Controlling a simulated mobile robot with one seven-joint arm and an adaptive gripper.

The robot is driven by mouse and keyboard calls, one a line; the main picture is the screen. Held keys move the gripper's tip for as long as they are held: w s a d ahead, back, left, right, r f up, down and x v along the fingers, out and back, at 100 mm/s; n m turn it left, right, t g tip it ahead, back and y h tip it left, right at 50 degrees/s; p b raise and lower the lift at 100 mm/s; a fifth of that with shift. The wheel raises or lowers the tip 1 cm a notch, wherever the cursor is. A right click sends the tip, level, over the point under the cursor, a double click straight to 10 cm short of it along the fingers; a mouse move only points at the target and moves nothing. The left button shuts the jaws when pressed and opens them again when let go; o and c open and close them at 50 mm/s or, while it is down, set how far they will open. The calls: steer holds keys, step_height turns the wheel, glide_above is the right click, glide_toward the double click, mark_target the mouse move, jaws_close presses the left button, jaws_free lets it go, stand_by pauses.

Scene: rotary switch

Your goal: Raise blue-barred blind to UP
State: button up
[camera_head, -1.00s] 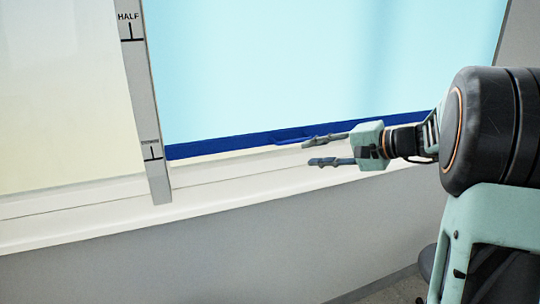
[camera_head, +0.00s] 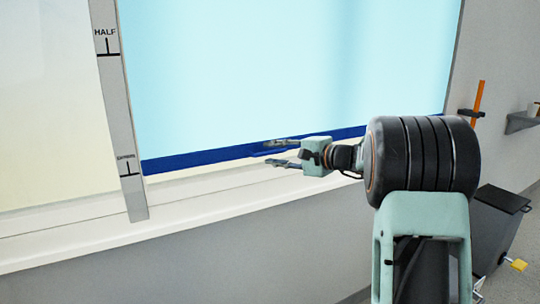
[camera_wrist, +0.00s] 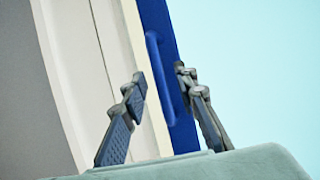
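The light blue blind (camera_head: 250,70) hangs low, with its dark blue bottom bar (camera_head: 195,161) just above the sill, level with the lower mark on the strip. A blue loop handle (camera_wrist: 156,70) stands out from the bar in the wrist view. My gripper (camera_head: 268,154) is open in front of the bar. In the wrist view the fingers (camera_wrist: 160,78) stand apart, one on each side of the handle as seen from there. I cannot tell whether either touches it. In the head view the handle is largely hidden by the fingers.
A grey strip (camera_head: 117,110) left of the blind bears a HALF mark and a lower mark too small to read. A pale panel (camera_head: 45,90) lies left of it. The white sill (camera_head: 215,192) runs below. A dark bin (camera_head: 497,225) and a wall shelf (camera_head: 520,122) are at right.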

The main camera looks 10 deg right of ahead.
steer(key=shift+w+a+f, duration=0.1)
steer(key=shift+w+a, duration=0.4)
steer(key=shift+w, duration=0.05)
jaws_close()
